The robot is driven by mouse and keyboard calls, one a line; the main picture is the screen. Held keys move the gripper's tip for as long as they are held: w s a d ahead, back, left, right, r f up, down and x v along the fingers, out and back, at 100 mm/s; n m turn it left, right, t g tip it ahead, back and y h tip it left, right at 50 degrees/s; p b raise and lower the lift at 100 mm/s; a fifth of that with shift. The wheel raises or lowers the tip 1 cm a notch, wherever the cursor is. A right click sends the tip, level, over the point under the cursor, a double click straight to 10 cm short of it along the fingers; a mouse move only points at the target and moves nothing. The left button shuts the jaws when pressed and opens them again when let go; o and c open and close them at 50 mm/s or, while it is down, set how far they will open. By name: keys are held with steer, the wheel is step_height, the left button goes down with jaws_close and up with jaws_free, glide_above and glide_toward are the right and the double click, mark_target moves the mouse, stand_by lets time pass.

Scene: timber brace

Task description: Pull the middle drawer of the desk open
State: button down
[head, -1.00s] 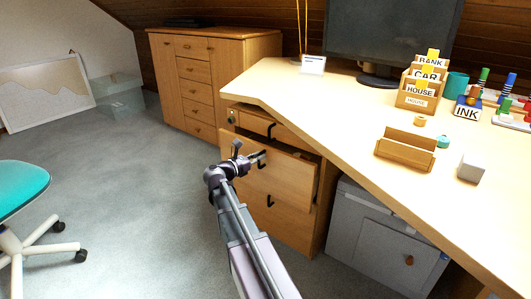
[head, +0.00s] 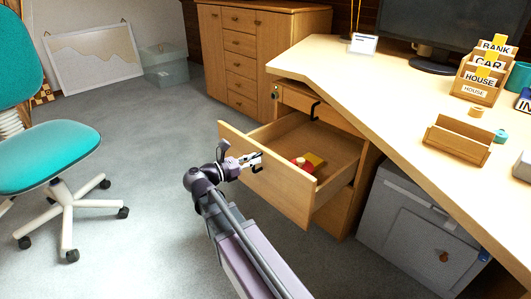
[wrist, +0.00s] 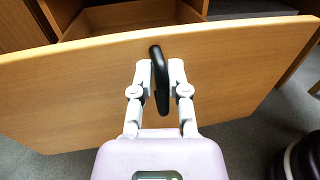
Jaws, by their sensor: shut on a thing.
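The middle drawer (head: 270,175) of the desk's wooden pedestal stands well out, and its inside shows from above in the head view. A red item (head: 302,164) and a yellow item (head: 315,160) lie in it. My gripper (head: 257,160) is at the drawer's front panel. In the wrist view the panel (wrist: 80,90) spans the picture, and my gripper (wrist: 161,75) has one finger on each side of the black handle (wrist: 160,80), shut on it. In the head view my gripper partly hides the handle.
The top drawer (head: 300,101) above is shut. A grey cabinet (head: 410,220) stands right of the pedestal, under the desk top (head: 400,105). A teal chair (head: 50,155) stands at the left. The carpet between chair and drawer is clear.

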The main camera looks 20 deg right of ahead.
steer(key=shift+s+a+f, duration=0.1)
steer(key=shift+s+a, duration=0.3)
steer(key=shift+a, duration=0.2)
steer(key=shift+s+a, duration=0.35)
steer(key=shift+a, duration=0.2)
steer(key=c, duration=0.7)
jaws_free()
steer(key=shift+w, duration=0.1)
steer(key=shift+a, duration=0.1)
steer(key=shift+s+a, duration=0.25)
steer(key=shift+a, duration=1.75)
steer(key=shift+s+a, duration=0.3)
steer(key=shift+a, duration=1.65)
steer(key=shift+s+a, duration=0.25)
steer(key=shift+a, duration=1.75)
